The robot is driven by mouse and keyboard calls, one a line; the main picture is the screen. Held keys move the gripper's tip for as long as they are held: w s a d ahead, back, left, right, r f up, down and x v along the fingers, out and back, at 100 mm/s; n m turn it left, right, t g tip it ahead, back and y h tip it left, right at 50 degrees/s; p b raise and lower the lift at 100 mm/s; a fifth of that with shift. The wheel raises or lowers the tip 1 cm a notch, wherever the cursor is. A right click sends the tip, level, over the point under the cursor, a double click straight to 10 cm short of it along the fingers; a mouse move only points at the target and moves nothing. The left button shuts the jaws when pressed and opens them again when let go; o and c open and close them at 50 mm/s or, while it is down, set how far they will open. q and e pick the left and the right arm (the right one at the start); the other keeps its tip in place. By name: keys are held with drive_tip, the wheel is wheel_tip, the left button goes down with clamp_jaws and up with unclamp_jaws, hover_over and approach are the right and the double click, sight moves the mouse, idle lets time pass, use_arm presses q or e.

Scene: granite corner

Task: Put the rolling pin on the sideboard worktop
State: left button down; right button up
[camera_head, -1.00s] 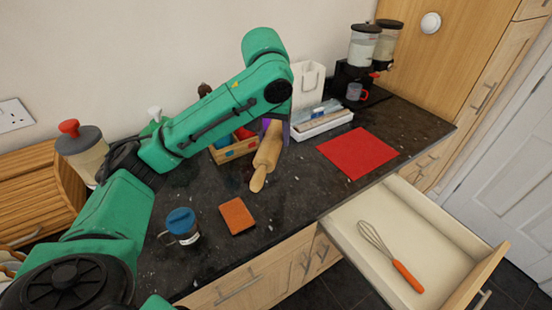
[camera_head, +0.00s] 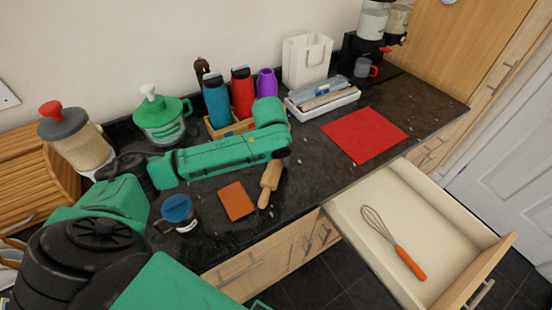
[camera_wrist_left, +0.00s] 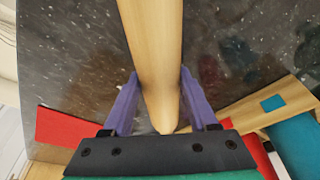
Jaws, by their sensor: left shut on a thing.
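The wooden rolling pin (camera_head: 270,182) is low over the dark sideboard worktop (camera_head: 320,178), to the right of an orange-brown block. I cannot tell whether it touches the worktop. My left gripper (camera_wrist_left: 158,88) is shut on the rolling pin, one purple finger on each side of it in the left wrist view. In the head view my green forearm hides most of this gripper. My right gripper is not in view.
The orange-brown block (camera_head: 237,201) and a blue-lidded mug (camera_head: 180,212) stand nearby. A crate (camera_head: 232,128) with bottles is behind my forearm. A red mat (camera_head: 364,135) lies right. An open drawer (camera_head: 440,235) holds a whisk (camera_head: 392,242).

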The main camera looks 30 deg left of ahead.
use_arm(q)
drive_tip(key=shift+f, duration=0.2)
drive_tip(key=shift+c, duration=0.9)
unclamp_jaws()
drive_tip(key=shift+f, duration=0.1)
drive_tip(key=v, duration=1.2)
drive_tip(key=shift+s+b, duration=0.1)
drive_tip(key=shift+b, duration=0.2)
